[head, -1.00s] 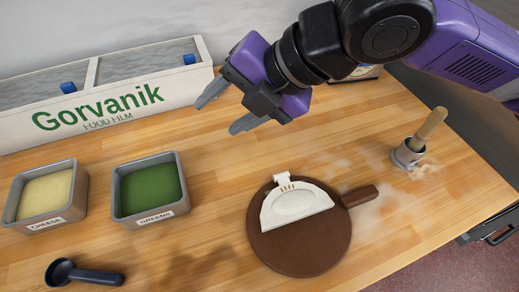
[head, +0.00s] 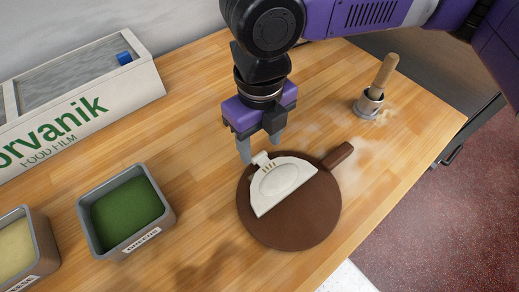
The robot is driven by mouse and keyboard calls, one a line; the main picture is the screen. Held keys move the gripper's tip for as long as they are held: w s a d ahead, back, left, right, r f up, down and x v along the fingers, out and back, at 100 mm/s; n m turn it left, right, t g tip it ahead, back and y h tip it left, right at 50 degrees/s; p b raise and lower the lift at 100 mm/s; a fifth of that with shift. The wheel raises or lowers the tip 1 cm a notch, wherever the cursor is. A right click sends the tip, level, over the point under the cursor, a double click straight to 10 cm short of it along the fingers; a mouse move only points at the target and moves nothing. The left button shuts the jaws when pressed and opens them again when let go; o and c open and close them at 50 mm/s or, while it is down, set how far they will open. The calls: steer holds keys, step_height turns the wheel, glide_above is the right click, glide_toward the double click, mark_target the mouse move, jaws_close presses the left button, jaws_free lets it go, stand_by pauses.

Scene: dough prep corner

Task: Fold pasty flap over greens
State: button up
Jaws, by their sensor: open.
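The pasty (head: 283,183) is a pale half-round of dough on a round brown board (head: 300,224). Its straight edge faces the near right side and its curved edge faces the far left. An oval bulge shows in its middle, and no green shows on it. A small pale tab (head: 262,158) sticks out from its curved edge, with small brown marks beside it. My gripper (head: 260,146) points down with its fingers apart, just behind and above the tab. I cannot tell whether a finger touches it. The greens tub (head: 164,225) stands left of the board.
A cheese tub (head: 40,240) is at the left edge. A food film box (head: 125,92) stands along the back left. A wooden-handled tool in a metal cup (head: 370,104) stands at the back right near the table's edge. The board's handle (head: 340,155) points right. Flour dusts the wood.

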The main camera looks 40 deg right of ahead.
mark_target(260, 157)
steer(key=shift+f, duration=1.7)
jaws_close()
